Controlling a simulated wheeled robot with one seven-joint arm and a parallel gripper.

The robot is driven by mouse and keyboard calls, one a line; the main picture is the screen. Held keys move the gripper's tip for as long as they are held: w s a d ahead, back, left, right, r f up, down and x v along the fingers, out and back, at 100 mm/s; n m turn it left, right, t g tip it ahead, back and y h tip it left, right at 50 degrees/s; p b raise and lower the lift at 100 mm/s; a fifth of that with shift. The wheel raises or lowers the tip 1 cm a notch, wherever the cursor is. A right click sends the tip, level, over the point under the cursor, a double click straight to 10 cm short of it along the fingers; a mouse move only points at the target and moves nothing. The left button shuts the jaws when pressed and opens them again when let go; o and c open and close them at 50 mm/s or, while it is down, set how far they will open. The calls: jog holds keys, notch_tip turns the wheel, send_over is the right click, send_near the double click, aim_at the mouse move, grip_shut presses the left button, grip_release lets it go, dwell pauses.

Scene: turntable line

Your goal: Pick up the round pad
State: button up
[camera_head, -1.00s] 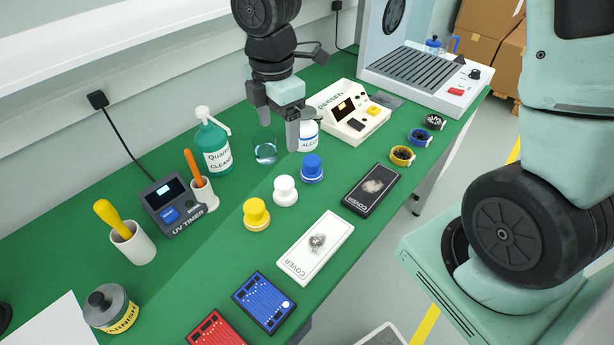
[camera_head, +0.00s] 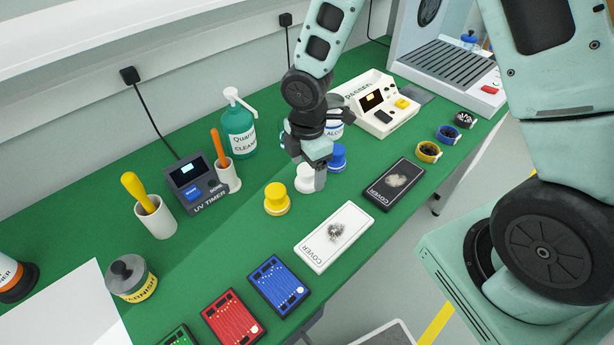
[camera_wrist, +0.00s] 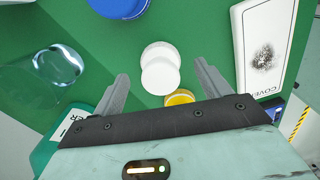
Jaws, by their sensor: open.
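Three round knob-shaped pads stand on the green bench: a yellow one (camera_head: 276,200), a white one (camera_head: 304,178) and a blue one (camera_head: 338,157). My gripper (camera_head: 309,172) is low over the white pad, and one finger partly hides it in the head view. In the wrist view the white pad (camera_wrist: 160,66) lies between and just beyond the open fingertips (camera_wrist: 161,82), with no contact visible. The yellow pad (camera_wrist: 180,99) is partly hidden behind the gripper body, and the blue pad (camera_wrist: 119,5) is cut by the top edge.
A white cover plate (camera_head: 335,237) and a dark cover plate (camera_head: 395,184) lie in front. A glass beaker (camera_wrist: 58,65) stands close by on the left in the wrist view. A green pump bottle (camera_head: 239,130) and a UV timer (camera_head: 192,181) stand behind.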

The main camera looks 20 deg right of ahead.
aim_at(308, 168)
jog(key=shift+f, duration=1.3)
jog(key=c, duration=1.1)
jog(key=shift+o, duration=0.2)
notch_tip(308, 168, up, 10)
jog(key=shift+r, duration=0.1)
